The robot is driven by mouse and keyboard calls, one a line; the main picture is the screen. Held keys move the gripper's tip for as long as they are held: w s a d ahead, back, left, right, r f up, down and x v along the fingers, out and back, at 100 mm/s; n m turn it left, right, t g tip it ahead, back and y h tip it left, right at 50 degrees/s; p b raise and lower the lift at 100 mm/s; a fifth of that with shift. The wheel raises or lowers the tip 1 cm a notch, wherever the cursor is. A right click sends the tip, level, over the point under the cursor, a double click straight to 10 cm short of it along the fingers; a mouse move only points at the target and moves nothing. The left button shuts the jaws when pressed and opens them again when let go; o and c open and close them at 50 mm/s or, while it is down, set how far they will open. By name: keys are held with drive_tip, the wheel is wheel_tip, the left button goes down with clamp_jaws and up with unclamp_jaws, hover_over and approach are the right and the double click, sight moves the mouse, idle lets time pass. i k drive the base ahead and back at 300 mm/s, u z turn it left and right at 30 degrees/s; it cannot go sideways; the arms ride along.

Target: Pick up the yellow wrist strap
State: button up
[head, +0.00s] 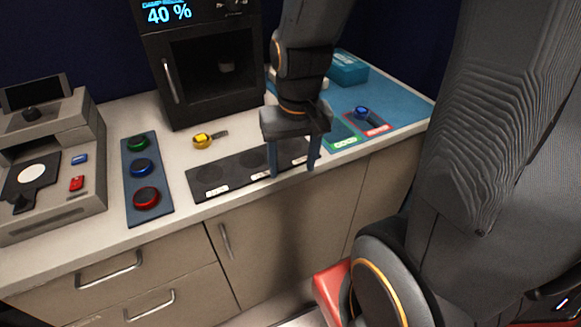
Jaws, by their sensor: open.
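The yellow wrist strap (203,141) lies on the pale counter (110,113), in front of the black oven-like cabinet, with a short grey piece beside it on its right. My gripper (294,170) points down over the front edge of the counter, to the right of the strap and nearer to me. Its two blue fingers are apart, with nothing seen between them. The gripper and arm cover part of the dark mat and the counter behind.
A black cabinet (165,88) stands at the back. A dark mat with round spots (213,173) lies before the strap. A panel with green, blue and red buttons (148,177) and a grey machine (62,170) stand left. A blue mat (400,98) lies right.

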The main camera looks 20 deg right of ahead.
sight(201, 139)
drive_tip(key=u, duration=0.4)
drive_tip(key=k, duration=0.55)
drive_tip(key=u, duration=0.55)
drive_tip(key=i, duration=0.9)
drive_tip(key=z, duration=0.8)
